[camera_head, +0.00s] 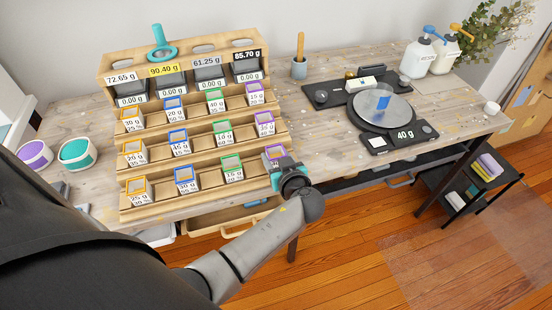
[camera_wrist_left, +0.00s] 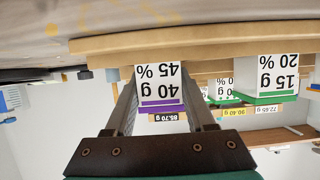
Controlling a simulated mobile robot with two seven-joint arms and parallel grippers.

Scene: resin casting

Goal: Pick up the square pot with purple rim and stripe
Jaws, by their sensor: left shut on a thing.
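The square pot with purple rim and stripe (camera_head: 273,151) is at the right end of the lowest row of the stepped wooden rack. Its label reads 40 g, 45 % in the left wrist view (camera_wrist_left: 160,82), where it appears upside down. My left gripper (camera_head: 281,165) is shut on this pot, with one finger along each side. I cannot tell whether the pot's base touches the shelf. Two more purple-rimmed pots stand in the rows above, one in the middle row (camera_head: 264,123) and one in the top row (camera_head: 255,95). My right gripper is not in view.
A green-rimmed pot (camera_head: 232,168) stands beside the held pot on the rack (camera_head: 208,195). A black scale (camera_head: 405,137) reading 40 g and two pump bottles (camera_head: 417,57) stand to the right. Table between rack and scale is mostly clear.

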